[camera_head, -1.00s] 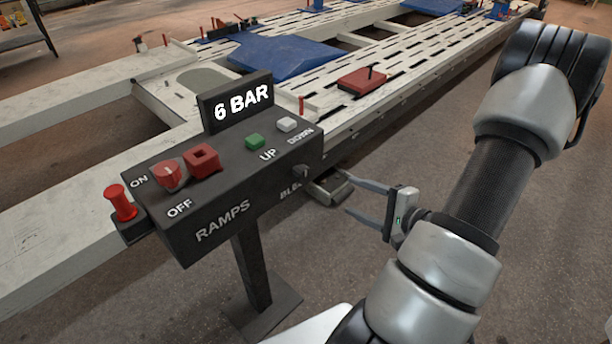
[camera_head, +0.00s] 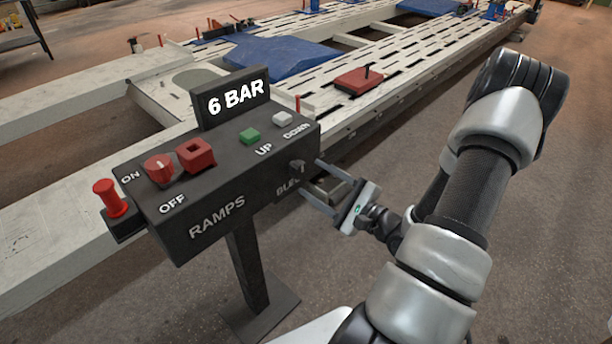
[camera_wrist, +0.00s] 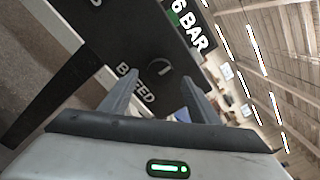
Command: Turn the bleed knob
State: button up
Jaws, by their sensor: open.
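The bleed knob (camera_head: 297,167) is a small dark knob on the right part of the front face of the black control box (camera_head: 180,225), beside the partly hidden label "BLEED". In the wrist view the round dark knob (camera_wrist: 160,68) has a light mark on it and sits ahead, between the two finger directions. My gripper (camera_head: 312,180) is open and empty, its two fingers pointing at the knob. It also shows in the wrist view (camera_wrist: 160,92). The fingertips are close to the knob; whether they touch the box face I cannot tell.
The box carries a red rotary switch (camera_head: 159,169), a red square part (camera_head: 196,155), green (camera_head: 250,136) and white (camera_head: 283,119) buttons, and a "6 BAR" display (camera_head: 235,97). A red plunger (camera_head: 110,198) stands at its left. A long slotted frame bench (camera_head: 420,60) lies behind.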

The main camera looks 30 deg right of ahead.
aim_at(302, 172)
jog(key=shift+x, duration=2.05)
jog(key=c, duration=1.1)
jog(key=shift+o, duration=0.2)
